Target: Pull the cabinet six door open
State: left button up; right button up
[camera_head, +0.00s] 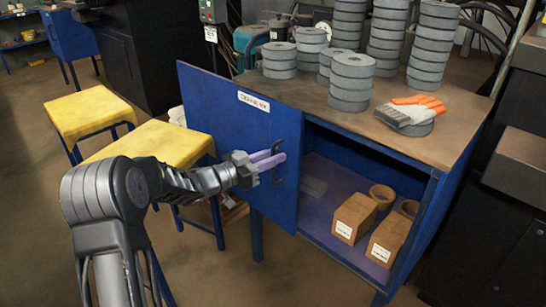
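The blue cabinet door (225,115) carries a white label and stands open, so the inside of the cabinet (395,155) shows to its right. A black handle (277,179) is near the door's right edge. My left gripper (277,156) is at the handle, with its purple fingers beside or around it. The fingers look close together and partly cover the handle; I cannot tell whether they grip it. My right gripper is not in view.
Boxes (355,217) and brown rings (382,196) sit inside on the cabinet floor. Several stacks of grey discs (352,80) and orange-white gloves (412,111) are on top. Yellow-topped stools (150,143) stand left of the door. Bare floor lies in front.

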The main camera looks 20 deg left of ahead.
pick_arm(q)
jog(key=shift+s+a, duration=0.1)
jog(key=shift+s, duration=0.05)
jog(key=p+v, duration=0.1)
jog(key=v, duration=0.6)
jog(key=shift+s+p, duration=0.2)
jog(key=shift+p, duration=0.1)
jog(key=shift+a+f, duration=0.1)
jog(key=shift+a, duration=0.05)
